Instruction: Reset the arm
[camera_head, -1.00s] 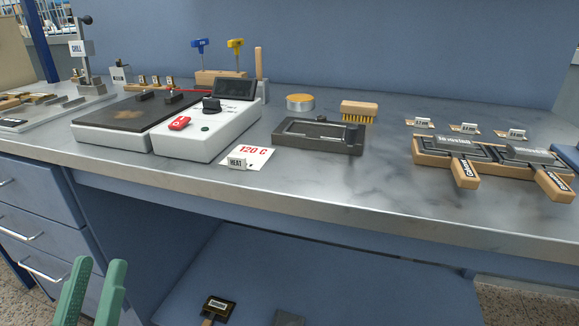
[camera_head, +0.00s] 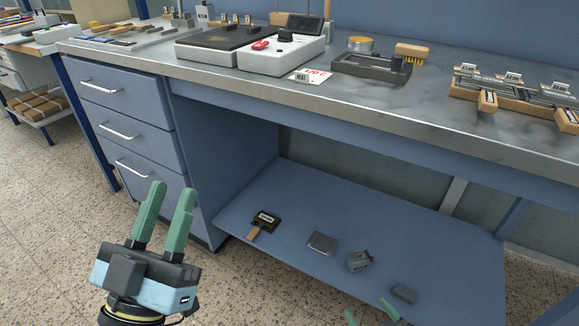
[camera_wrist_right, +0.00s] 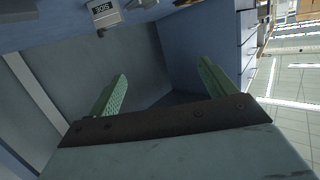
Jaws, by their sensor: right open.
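My left gripper (camera_head: 168,212) is at the lower left of the head view, in front of the drawers and above the floor. Its two green fingers stand apart with nothing between them. My right gripper shows only as green fingertips (camera_head: 369,314) at the bottom edge of the head view. In the right wrist view its two fingers (camera_wrist_right: 162,85) are spread wide and empty, with blue panels of the bench behind them.
The workbench (camera_head: 420,125) carries a white heater unit (camera_head: 285,55), a dark tray (camera_head: 372,66), a brush (camera_head: 411,52) and a wooden rack (camera_head: 520,100). The lower shelf (camera_head: 300,190) holds a handled plate (camera_head: 264,221) and several grey blocks. Drawers (camera_head: 125,130) stand at left.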

